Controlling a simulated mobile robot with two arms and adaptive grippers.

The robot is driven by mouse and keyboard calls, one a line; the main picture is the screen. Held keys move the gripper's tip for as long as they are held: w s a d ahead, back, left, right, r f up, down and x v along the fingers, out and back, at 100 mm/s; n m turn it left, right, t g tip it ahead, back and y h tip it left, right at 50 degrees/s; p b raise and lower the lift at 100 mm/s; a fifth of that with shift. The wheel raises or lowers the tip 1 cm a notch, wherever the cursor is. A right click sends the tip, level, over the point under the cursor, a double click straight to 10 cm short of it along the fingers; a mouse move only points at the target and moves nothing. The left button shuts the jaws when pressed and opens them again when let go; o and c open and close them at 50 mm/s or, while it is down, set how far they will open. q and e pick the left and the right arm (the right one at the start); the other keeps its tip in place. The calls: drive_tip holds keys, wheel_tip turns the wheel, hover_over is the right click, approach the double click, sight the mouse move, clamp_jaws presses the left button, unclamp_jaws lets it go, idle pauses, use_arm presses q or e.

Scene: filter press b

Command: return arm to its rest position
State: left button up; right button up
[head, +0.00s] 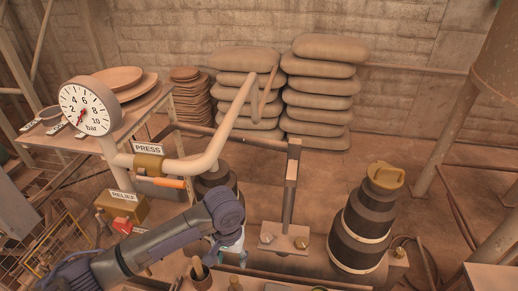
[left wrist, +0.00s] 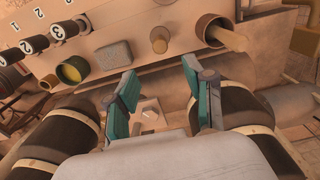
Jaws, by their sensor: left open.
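My left arm (head: 150,245) comes in from the lower left of the head view and reaches to the middle of the bottom edge. My left gripper (head: 230,264) hangs below the purple wrist joint, partly hidden, and its teal fingertips point down. In the left wrist view the gripper (left wrist: 160,78) is open, with its two teal fingers apart and nothing between them. Below and between the fingers is a pale plate with a light fitting (left wrist: 149,113). My right gripper is not in view.
A pressure gauge (head: 88,107), a PRESS valve with an orange handle (head: 170,183) and a RELIEF box with a red part (head: 122,225) stand close to my arm. A dark ribbed cylinder (head: 358,232) stands at right. A cup holding a wooden handle (left wrist: 212,30) lies ahead.

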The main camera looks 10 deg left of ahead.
use_arm(q)
drive_tip(key=s+d+f+m+t+h, duration=0.1)
drive_tip(key=s+d+m+t+h, duration=0.3)
drive_tip(key=s, duration=0.6)
drive_tip(key=s+a+n+y, duration=0.2)
drive_tip(key=s+a+y, duration=0.2)
drive_tip(key=s+a, duration=0.65)
wheel_tip(320, 180, down, 22)
drive_tip(key=g+p, duration=0.2)
drive_tip(key=s+a+f+p, duration=0.1)
drive_tip(key=s+a+f, duration=0.1)
drive_tip(key=s+f, duration=0.6)
drive_tip(key=s+a+f+g+p, duration=0.1)
drive_tip(key=s+f, duration=0.6)
drive_tip(key=s, duration=0.2)
drive_tip(key=shift+a+f, duration=0.35)
drive_tip(key=shift+f, duration=0.05)
